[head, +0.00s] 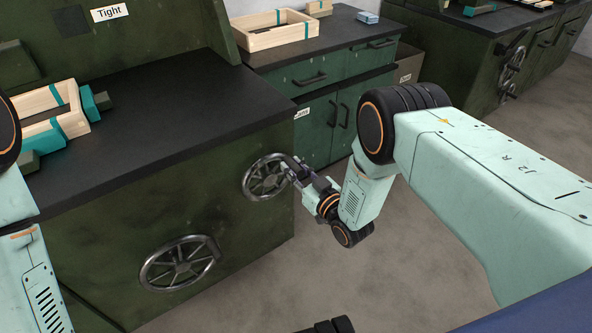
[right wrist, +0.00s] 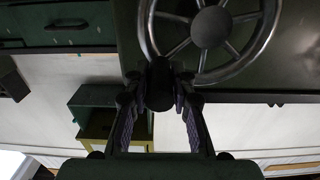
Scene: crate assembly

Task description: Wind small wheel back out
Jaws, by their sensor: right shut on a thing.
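The small wheel (head: 268,177) is a spoked metal handwheel on the front of the dark green bench, near its right corner. My right gripper (head: 296,170) is at the wheel's right rim, shut on its handle. In the right wrist view the dark handle (right wrist: 160,84) stands between my two fingers, and the wheel's rim and spokes (right wrist: 209,28) show behind it. A larger handwheel (head: 180,263) sits lower left on the same front, apart from the gripper. My left arm shows at the left edge, but its gripper is out of view.
A wooden crate (head: 36,101) with teal strips sits by green clamp blocks on the bench top (head: 170,105). A "Tight" sign (head: 109,12) is behind. Another crate (head: 243,38) stands on the teal cabinet (head: 330,127). Floor is open to the right of the bench.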

